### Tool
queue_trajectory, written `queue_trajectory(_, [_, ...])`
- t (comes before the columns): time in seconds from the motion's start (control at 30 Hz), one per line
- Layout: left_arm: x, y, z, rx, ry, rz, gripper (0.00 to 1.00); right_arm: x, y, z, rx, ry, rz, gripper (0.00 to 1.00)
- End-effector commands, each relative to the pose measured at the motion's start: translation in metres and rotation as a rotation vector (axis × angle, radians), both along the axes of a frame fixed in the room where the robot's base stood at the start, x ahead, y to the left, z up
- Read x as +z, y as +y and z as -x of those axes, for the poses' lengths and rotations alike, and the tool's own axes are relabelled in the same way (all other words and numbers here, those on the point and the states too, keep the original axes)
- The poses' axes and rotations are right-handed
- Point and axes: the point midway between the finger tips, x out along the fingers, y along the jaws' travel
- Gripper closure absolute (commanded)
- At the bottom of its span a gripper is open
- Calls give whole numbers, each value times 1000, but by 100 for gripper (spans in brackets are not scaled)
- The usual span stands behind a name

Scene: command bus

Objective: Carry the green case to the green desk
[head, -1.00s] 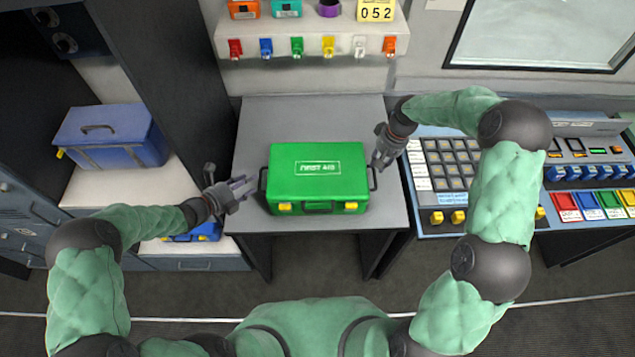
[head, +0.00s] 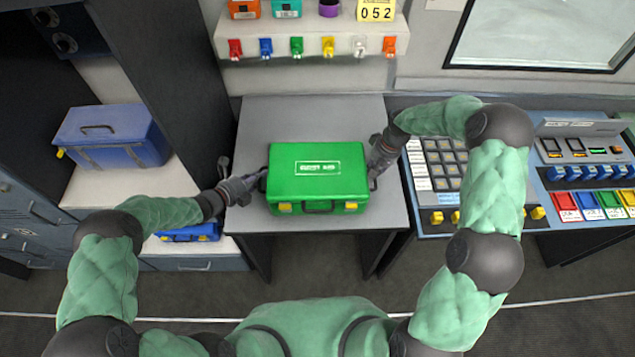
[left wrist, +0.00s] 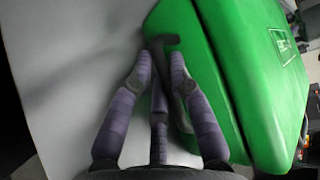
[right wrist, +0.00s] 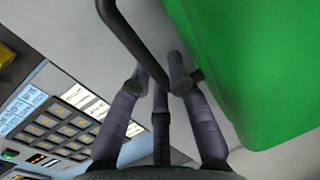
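The green case (head: 318,172), with first-aid lettering on its lid and yellow latches, lies flat on a grey desk (head: 310,113). It has dark handles at both ends and one in front. My left gripper (head: 256,184) is at its left end handle. In the left wrist view the open fingers (left wrist: 160,72) are around that handle (left wrist: 172,45). My right gripper (head: 376,168) is at the right end. In the right wrist view the open fingers (right wrist: 158,78) are close to the right handle (right wrist: 130,42); contact is unclear. No green desk is in view.
A control console (head: 450,165) with keys and colored switches adjoins on the right. A blue case (head: 112,137) sits on a shelf at left, and another blue case (head: 190,233) is lower. A shelf (head: 310,45) with colored hooks is behind the desk.

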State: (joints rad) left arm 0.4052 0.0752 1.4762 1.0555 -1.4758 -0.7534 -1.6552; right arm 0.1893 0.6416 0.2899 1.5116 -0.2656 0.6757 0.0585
Motion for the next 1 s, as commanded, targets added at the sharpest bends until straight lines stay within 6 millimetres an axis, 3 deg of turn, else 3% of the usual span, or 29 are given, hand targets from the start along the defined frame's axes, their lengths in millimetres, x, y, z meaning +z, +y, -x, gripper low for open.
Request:
queue_trajectory(0.47, [6,1,-1,1,-4,-1,100,6,-1,-1,-4,-3,0,100])
queue_trajectory(1.0, [40,1,-1,0,-5,-1,100,41,-1,-2,-5,-5,1,100])
